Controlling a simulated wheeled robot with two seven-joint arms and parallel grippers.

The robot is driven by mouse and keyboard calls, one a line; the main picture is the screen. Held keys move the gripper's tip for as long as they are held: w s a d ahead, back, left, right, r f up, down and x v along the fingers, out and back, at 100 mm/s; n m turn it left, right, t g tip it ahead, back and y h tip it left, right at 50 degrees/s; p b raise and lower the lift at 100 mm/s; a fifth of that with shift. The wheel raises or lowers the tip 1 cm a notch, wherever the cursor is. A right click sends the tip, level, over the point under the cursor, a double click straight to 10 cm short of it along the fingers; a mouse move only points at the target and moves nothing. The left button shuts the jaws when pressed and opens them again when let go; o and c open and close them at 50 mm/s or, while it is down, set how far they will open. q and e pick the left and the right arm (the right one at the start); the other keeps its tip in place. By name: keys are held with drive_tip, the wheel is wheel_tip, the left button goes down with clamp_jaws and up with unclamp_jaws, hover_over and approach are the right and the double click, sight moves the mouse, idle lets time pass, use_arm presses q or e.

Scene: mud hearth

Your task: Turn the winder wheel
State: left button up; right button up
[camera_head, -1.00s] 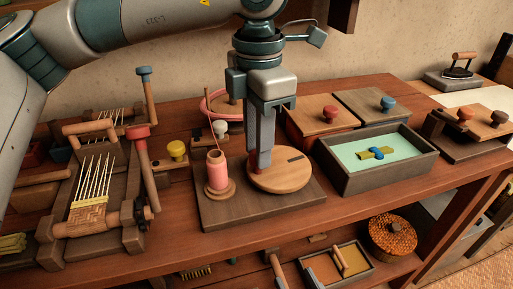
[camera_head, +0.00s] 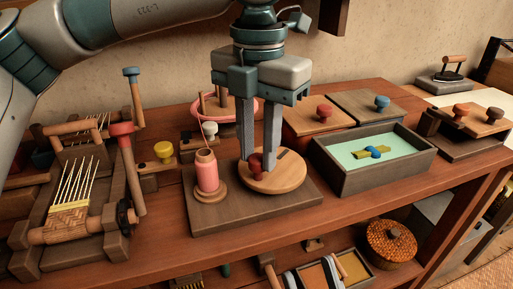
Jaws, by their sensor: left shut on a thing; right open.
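The winder stands on a dark base board (camera_head: 225,222) on the bench. Its round wooden wheel (camera_head: 285,183) lies flat and has a dark red knob (camera_head: 255,164) and a dark slot mark near its back right. A pink spool (camera_head: 206,174) stands upright left of the wheel, with a thread rising from it. My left gripper (camera_head: 257,157) points straight down over the wheel, one finger on each side of the knob, shut on it. The fingers hide part of the wheel's back. My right gripper is not in view.
A loom (camera_head: 75,217) stands at the left, with a red-topped lever (camera_head: 122,130) near the winder. A pink ring-shaped stand (camera_head: 228,104) is behind. A grey tray (camera_head: 390,175) with pale green inside stands at right. Knobbed boxes (camera_head: 308,118) are behind it.

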use_arm(q)
drive_tip(key=shift+r, duration=0.1)
drive_tip(key=o, duration=1)
drive_tip(key=shift+o, duration=0.2)
drive_tip(key=shift+r, duration=0.75)
wheel_tip(320, 180, up, 6)
drive_tip(key=shift+p, duration=0.8)
wheel_tip(320, 180, up, 10)
drive_tip(key=p, duration=0.1)
drive_tip(key=shift+p, duration=0.4)
use_arm(e)
drive_tip(key=w+a+f+g+h, duration=0.1)
drive_tip(key=w+f+g, duration=0.2)
drive_tip(key=f+g, duration=0.3)
drive_tip(key=shift+a+f+h, duration=0.15)
drive_tip(key=shift+f+h, duration=0.25)
drive_tip(key=shift+f, duration=1.4)
use_arm(q)
drive_tip(key=shift+f, duration=0.1)
use_arm(e)
drive_tip(key=shift+w, duration=0.1)
